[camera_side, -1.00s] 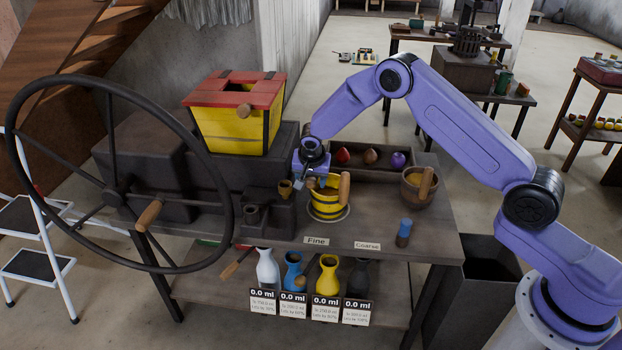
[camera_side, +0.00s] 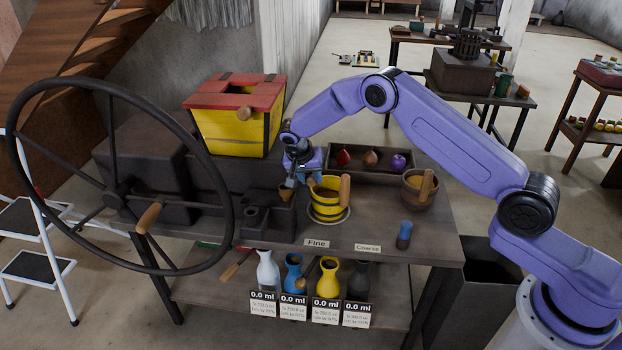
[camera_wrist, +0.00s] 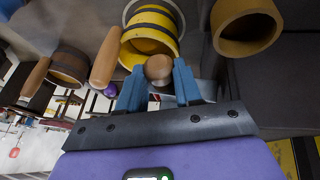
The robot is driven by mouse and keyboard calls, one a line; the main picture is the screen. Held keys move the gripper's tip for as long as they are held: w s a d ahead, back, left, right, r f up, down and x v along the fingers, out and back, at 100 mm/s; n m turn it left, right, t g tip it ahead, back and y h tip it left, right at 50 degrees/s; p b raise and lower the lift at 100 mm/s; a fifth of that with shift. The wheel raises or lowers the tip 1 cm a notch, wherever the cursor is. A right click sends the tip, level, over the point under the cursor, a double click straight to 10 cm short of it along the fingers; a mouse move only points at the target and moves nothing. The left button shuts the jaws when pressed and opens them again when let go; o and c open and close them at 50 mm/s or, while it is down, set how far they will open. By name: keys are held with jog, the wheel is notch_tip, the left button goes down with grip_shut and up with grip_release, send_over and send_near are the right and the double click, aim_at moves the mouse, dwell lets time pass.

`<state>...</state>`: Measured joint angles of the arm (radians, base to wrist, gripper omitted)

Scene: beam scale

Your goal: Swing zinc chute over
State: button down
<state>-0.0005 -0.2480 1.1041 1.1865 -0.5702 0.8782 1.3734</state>
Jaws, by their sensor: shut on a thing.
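My gripper (camera_side: 303,176) is low over the bench, between the dark press block and the yellow banded bucket (camera_side: 328,207). In the wrist view its blue fingers (camera_wrist: 158,74) are shut on a round wooden knob (camera_wrist: 158,66). A strip of grey metal (camera_wrist: 210,90) shows beside the right finger and looks like the zinc chute; most of it is hidden behind the fingers and hand. In the side view the hand covers the knob, and the chute is hard to make out. The yellow bucket also shows just beyond the knob in the wrist view (camera_wrist: 150,44).
A wooden-handled pot (camera_side: 418,192) and a tray of coloured pieces (camera_side: 372,175) are to the right. A large handwheel (camera_side: 232,215) stands at left. The bench is clear around the Fine label (camera_side: 316,243).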

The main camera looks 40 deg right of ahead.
jog(key=shift+r, duration=0.15)
jog(key=c, duration=0.8)
grip_release()
jog(key=shift+o, duration=0.2)
jog(key=v, duration=1.7)
jog(key=shift+a, duration=0.2)
jog(key=shift+w+r, duration=0.1)
jog(key=shift+r, duration=0.05)
